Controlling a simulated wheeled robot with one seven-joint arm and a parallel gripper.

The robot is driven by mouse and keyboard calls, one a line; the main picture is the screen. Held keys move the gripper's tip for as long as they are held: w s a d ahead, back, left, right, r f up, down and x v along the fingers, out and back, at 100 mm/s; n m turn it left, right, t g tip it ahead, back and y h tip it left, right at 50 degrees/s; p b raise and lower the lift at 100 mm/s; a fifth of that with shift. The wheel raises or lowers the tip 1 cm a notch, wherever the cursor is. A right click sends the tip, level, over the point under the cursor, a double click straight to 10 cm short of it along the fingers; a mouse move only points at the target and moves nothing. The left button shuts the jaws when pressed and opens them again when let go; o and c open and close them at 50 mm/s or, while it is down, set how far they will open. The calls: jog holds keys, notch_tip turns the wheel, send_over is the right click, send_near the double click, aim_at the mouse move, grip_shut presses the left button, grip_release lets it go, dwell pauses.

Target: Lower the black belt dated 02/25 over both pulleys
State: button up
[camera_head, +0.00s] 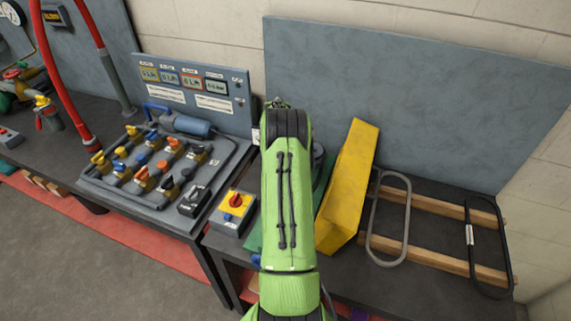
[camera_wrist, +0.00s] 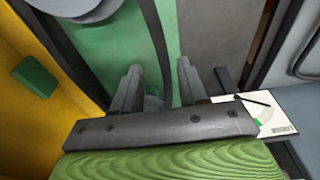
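My gripper's two grey fingers (camera_wrist: 158,80) stand apart in the wrist view, over a green surface (camera_wrist: 200,30). A black band (camera_wrist: 158,40) runs down between them without visibly filling the gap. Another dark band (camera_wrist: 62,45) slants down at the left. A grey round pulley (camera_wrist: 85,8) shows at the top between the bands. I cannot tell whether the bands are one belt or how they sit. A second grey round part is mostly hidden behind the left finger. In the head view my arm hides the gripper. A black loop belt (camera_head: 508,245) with a white tag hangs at the right; its date is unreadable.
A grey loop belt (camera_head: 372,222) lies beside it, across two wooden slats (camera_head: 440,256). A yellow guard (camera_head: 347,185) stands close to my arm. A red-knob switch box (camera_head: 235,208) and a valve panel (camera_head: 125,195) are to the left. A grey backboard (camera_head: 400,100) rises behind.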

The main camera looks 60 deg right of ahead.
notch_tip(320, 180, up, 16)
jog(key=a+p, duration=0.1)
jog(key=a, duration=0.1)
jog(key=shift+s+a+f, duration=0.15)
jog(key=shift+f, duration=0.05)
jog(key=w+a+r+n+t, duration=0.15)
jog(key=a+r+n, duration=0.4)
jog(key=a, duration=0.85)
jog(key=w+a+r+n+t, duration=0.1)
jog(key=w+a+r+n, duration=0.15)
jog(key=a+r, duration=0.9)
jog(key=s+a+f+n+t+y, duration=0.1)
jog(key=s+a+f+n, duration=0.2)
jog(key=s+a, duration=0.4)
jog(key=s+a+f+n+t, duration=0.2)
jog(key=s+a+n, duration=0.3)
jog(key=s+a, duration=0.3)
jog(key=a+f, duration=0.1)
jog(key=a, duration=0.2)
jog(key=shift+a+y, duration=0.35)
jog(key=shift+y, duration=0.05)
